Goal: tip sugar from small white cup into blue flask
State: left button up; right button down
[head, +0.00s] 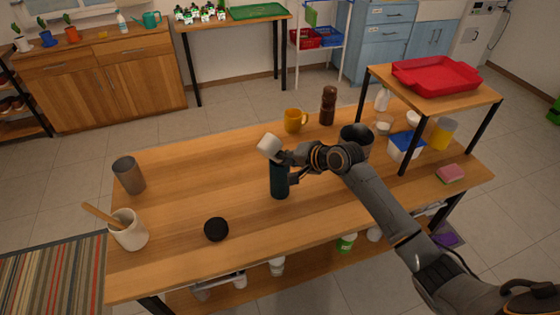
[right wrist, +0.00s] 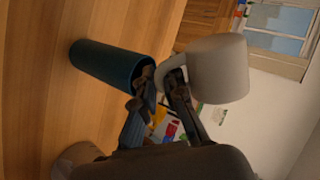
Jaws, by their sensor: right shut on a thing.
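The small white cup (head: 269,146) is in my right gripper (head: 286,158), just above the blue flask (head: 279,183). The right wrist view shows the gripper (right wrist: 162,82) shut at the handle of the cup (right wrist: 220,68). The cup looks tilted in the head view; its inside and any sugar are hidden. The dark blue flask stands upright on the table, and its side also shows in the right wrist view (right wrist: 103,63). The cup and flask look apart in the right wrist view. My left gripper is out of view.
A black round lid-like thing (head: 216,229) lies front left of the flask. A white crock (head: 129,232) and a brown tumbler (head: 128,174) stand at the left. A yellow mug (head: 294,120) and brown mill (head: 328,105) stand behind. A shelf with a red tray (head: 437,75) stands right.

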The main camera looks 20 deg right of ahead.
jog(key=shift+w, duration=0.1)
jog(key=shift+r+m+y, duration=0.1)
jog(key=shift+m+y, duration=0.2)
jog(key=shift+w+p, duration=0.1)
jog(key=shift+p, duration=0.2)
jog(key=shift+d+g, duration=0.15)
jog(key=shift+g, duration=0.15)
jog(key=shift+m+y, duration=0.3)
jog(key=shift+r+p, duration=0.1)
jog(key=shift+p, duration=0.25)
jog(key=shift+y, duration=0.3)
jog(key=shift+r+m+g+p, duration=0.1)
jog(key=shift+m+g+p, duration=0.2)
jog(key=shift+m, duration=0.1)
jog(key=shift+a+r+m+y+p, duration=0.15)
jog(key=shift+a+m+y+p, duration=0.15)
jog(key=shift+m+y+p, duration=0.3)
dwell(0.7)
